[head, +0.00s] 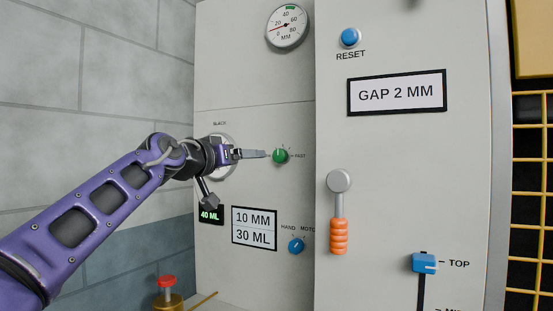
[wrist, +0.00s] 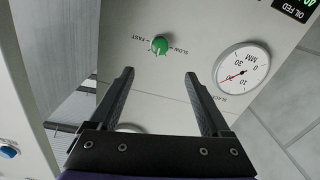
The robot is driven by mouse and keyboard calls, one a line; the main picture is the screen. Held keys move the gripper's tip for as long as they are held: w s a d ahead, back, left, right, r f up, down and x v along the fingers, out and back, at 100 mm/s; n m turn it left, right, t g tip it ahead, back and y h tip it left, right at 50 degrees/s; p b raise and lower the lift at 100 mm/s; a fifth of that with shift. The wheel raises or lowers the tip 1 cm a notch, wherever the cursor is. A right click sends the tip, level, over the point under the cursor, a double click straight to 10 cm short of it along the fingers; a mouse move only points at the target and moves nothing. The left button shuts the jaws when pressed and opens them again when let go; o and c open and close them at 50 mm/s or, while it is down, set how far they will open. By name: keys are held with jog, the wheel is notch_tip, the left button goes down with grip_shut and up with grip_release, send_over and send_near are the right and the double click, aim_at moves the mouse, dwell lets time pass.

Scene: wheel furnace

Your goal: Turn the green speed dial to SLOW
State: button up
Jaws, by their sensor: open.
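The green speed dial (head: 281,156) is on the pale panel, with FAST printed to its right in the head view. In the wrist view the dial (wrist: 159,45) shows between FAST on the left and SLOW on the right. I cannot tell surely which mark its pointer faces. My gripper (head: 264,154) is just left of the dial in the head view, its fingertips close to it. In the wrist view the open, empty fingers (wrist: 160,74) lie either side of the dial's line, with the dial beyond the tips. SLOW is hidden in the head view.
A round MM gauge (wrist: 242,67) is beside the dial, partly behind my gripper in the head view. Below are a blue HAND knob (head: 296,246) and a 10 MM 30 ML sign (head: 254,228). An orange-handled lever (head: 339,235) and blue slider (head: 424,263) are to the right.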

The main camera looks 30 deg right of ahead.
aim_at(278, 157)
jog(key=p+x, duration=0.1)
jog(key=x, duration=1.4)
jog(key=shift+w+d+p, duration=0.15)
jog(key=shift+d+p, duration=0.05)
jog(key=shift+p, duration=0.2)
grip_shut()
